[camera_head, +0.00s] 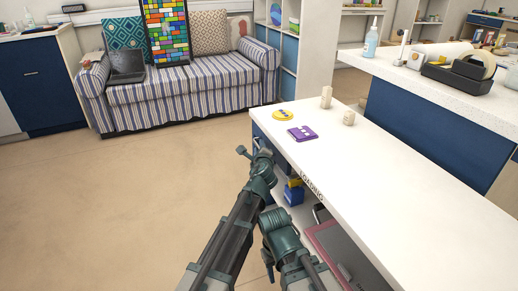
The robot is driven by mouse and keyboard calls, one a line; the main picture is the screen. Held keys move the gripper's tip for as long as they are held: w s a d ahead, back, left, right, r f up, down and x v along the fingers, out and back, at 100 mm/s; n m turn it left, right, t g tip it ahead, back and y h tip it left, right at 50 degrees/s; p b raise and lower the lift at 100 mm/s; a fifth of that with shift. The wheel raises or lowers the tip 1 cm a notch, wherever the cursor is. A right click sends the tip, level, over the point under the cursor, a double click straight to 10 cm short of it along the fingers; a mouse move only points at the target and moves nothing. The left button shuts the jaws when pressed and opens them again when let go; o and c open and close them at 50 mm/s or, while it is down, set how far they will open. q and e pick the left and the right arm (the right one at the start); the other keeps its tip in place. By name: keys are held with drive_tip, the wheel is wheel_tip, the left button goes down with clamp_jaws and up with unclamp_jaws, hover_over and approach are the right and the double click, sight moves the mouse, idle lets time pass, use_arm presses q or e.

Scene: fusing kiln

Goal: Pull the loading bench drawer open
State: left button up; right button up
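The loading bench (375,175) has a long white top and runs from the middle of the view to the lower right. A narrow strip of blue front (257,132) shows under its far left corner; this may be the drawer, but its handle cannot be made out. My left gripper (249,150) is beside that corner, just left of the bench edge and close to the blue front. My arm hides part of the front. The fingers are small and dark, and whether they are open or touching anything is unclear. My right gripper is not in view.
On the bench lie a yellow disc (283,115), a purple tile (302,133) and two beige blocks (326,97). Blue and yellow items (293,193) sit under the top. A striped sofa (190,85) stands behind. The floor (110,200) at left is clear.

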use_arm(q)
clamp_jaws()
idle(1.1)
